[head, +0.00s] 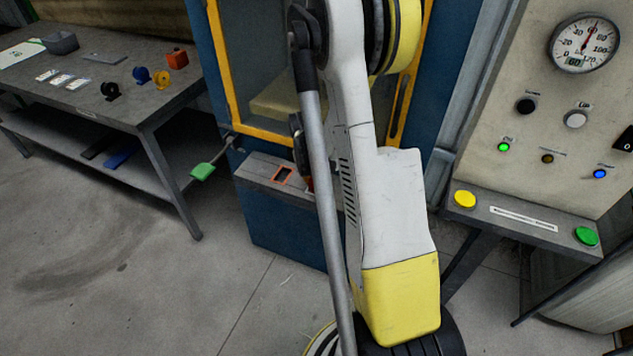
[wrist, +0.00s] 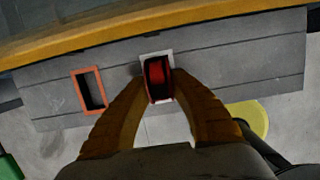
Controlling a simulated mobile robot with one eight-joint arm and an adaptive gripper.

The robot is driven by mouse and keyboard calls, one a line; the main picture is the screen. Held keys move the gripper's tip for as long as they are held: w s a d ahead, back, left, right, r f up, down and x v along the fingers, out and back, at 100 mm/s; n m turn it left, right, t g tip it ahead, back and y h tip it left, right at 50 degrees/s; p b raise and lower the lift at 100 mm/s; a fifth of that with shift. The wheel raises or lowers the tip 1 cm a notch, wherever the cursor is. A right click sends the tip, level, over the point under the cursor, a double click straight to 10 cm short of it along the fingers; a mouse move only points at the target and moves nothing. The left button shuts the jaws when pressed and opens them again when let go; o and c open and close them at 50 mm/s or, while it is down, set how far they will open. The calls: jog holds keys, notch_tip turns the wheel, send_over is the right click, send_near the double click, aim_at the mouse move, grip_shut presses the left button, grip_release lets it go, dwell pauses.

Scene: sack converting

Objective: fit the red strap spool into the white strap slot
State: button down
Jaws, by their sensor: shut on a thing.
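In the wrist view my gripper (wrist: 160,81) is shut on the red strap spool (wrist: 158,68), which has dark sides. The spool is lined up over the white strap slot (wrist: 154,55), whose pale rim shows around its far end. I cannot tell how deep the spool sits in the slot, or whether it touches the rim. In the head view a small red part (head: 309,184), likely the spool, shows beside my arm; the arm hides the white slot and most of my gripper.
An empty orange-rimmed slot (wrist: 91,90) is left of the white one on the same grey ledge (wrist: 250,78). A yellow frame edge (wrist: 150,26) runs behind. A workbench (head: 150,105) with several spools stands left. A button panel (head: 520,222) stands right.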

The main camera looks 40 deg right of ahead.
jog(key=shift+f, duration=0.15)
jog(key=c, duration=1.3)
grip_release()
jog(key=shift+o, duration=0.2)
jog(key=a+r+m+t+p, duration=0.1)
jog(key=a+r+m+p, duration=0.1)
jog(key=a+r, duration=0.35)
jog(key=s+a+r+m+p, duration=0.1)
jog(key=a+r, duration=0.1)
jog(key=r, duration=0.6)
jog(key=a+r+m+t+p, duration=0.1)
jog(key=a+r+m+p, duration=0.15)
jog(key=r, duration=0.35)
jog(key=s+a+r+m+t+y, duration=0.1)
jog(key=s+a+r+m+t, duration=0.1)
jog(key=s+a+r+m, duration=0.3)
jog(key=s+a+r+m+t+y, duration=0.1)
jog(key=s+a+r+m, duration=0.4)
jog(key=a+m, duration=0.7)
jog(key=shift+s+a+t+y, duration=0.35)
jog(key=shift+a+t, duration=0.25)
jog(key=shift+a, duration=0.55)
